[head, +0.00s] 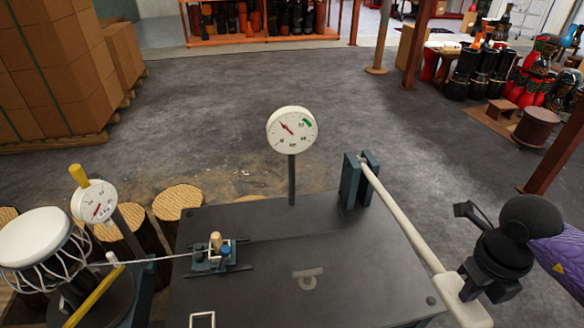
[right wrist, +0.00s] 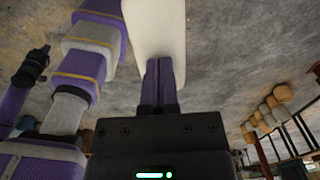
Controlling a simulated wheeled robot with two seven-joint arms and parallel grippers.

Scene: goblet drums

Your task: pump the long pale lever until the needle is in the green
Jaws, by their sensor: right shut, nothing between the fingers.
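The round white gauge (head: 292,130) stands on a post on the grey bench. Its red needle points to the upper left, outside the green patch (head: 307,122) on the right of the dial. The long pale lever (head: 405,225) runs from a blue-grey bracket (head: 358,180) toward the lower right and ends in a flat paddle (head: 470,312). My right gripper (head: 472,290) is at the paddle. In the right wrist view its shut, empty fingers (right wrist: 161,82) point at the pale paddle (right wrist: 155,30); whether they touch I cannot tell. I do not see my left gripper.
A second gauge (head: 94,202) and a white-headed drum (head: 35,238) stand at the left. A small clamp block (head: 215,252) sits on the bench top (head: 330,225). Wooden stumps (head: 178,200) stand behind. Boxes and drums are farther off, with open floor between.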

